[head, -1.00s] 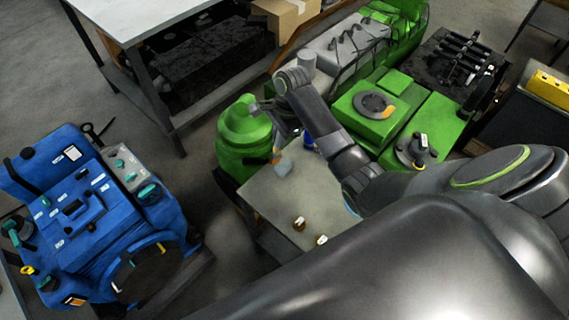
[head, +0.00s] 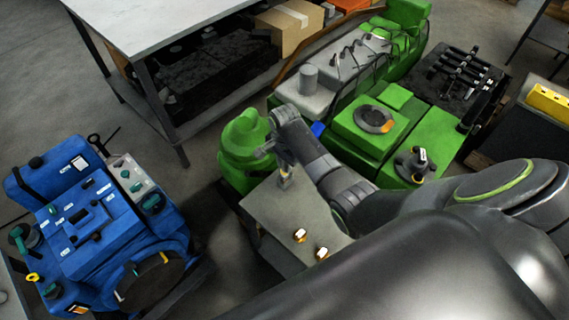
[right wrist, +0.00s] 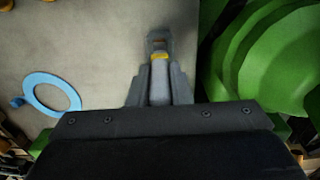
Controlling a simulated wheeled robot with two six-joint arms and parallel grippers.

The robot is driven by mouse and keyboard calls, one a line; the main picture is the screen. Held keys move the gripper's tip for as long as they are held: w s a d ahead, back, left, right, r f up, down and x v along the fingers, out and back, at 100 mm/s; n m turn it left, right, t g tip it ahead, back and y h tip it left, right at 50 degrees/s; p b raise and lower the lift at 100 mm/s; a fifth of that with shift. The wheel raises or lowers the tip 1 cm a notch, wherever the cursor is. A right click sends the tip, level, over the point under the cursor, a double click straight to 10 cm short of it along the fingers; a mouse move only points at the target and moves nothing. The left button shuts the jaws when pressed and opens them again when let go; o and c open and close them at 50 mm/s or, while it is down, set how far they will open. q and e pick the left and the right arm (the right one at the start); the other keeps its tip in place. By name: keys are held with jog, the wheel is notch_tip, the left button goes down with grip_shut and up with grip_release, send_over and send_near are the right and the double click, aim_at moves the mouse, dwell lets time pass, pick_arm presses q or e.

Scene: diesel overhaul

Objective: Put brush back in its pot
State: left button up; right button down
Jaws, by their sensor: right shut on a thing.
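My right gripper (head: 281,163) is over the small grey table, shut on the brush. In the right wrist view the gripper (right wrist: 158,88) is closed around the grey handle of the brush (right wrist: 159,70), which has a yellow band at its far end. A small grey pot (head: 285,182) stands on the table directly below the gripper. In the right wrist view a grey shape beyond the yellow band lines up with the brush; I cannot tell whether the bristles are inside the pot or above it. My left gripper is not in view.
The small table (head: 262,212) also carries two brass-coloured fittings (head: 300,235) near its front. A blue ring (right wrist: 52,93) lies on it in the right wrist view. A green machine (head: 240,150) stands close beside it. A blue engine (head: 95,225) is at left.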

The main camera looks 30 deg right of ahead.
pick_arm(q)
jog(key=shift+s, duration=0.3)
pick_arm(e)
jog(key=shift+f, duration=0.4)
jog(key=c, duration=1.3)
grip_release()
jog(key=shift+f, duration=0.1)
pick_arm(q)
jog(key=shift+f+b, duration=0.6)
pick_arm(e)
notch_tip(320, 180, up, 12)
jog(key=shift+r, duration=0.15)
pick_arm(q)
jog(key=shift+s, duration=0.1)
